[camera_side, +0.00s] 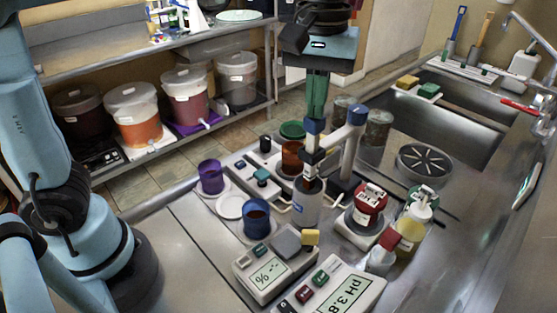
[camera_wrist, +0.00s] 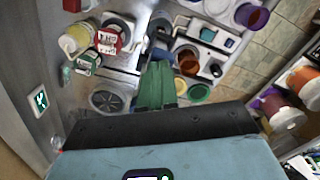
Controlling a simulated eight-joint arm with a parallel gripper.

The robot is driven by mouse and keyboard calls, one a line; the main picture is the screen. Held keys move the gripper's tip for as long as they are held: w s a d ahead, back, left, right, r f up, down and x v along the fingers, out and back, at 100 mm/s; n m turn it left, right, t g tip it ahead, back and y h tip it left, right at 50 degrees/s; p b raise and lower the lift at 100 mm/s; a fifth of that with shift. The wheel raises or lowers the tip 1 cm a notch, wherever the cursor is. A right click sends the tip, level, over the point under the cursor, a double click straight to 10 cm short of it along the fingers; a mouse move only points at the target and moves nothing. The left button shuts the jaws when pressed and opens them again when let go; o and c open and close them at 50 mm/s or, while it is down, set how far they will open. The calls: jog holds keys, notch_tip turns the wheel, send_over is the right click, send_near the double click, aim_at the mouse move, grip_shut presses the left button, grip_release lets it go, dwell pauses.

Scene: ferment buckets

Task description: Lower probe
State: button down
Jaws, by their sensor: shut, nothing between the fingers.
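My gripper (camera_side: 316,115) has green fingers pressed together, pointing straight down. Their tips are at the blue top of the probe (camera_side: 313,126); I cannot tell whether they touch it. The green fingers also show in the wrist view (camera_wrist: 158,66), where they hide most of what lies beneath. A pH meter (camera_side: 345,291) in front reads about 3.8.
A blue cup (camera_side: 256,219), a purple cup (camera_side: 210,177) and an orange-brown jar (camera_side: 292,158) stand left of the probe. The bench at front left is bare.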

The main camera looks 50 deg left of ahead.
jog(key=shift+f, duration=1.6)
jog(key=shift+r, duration=2.55)
jog(key=shift+a+f, duration=0.1)
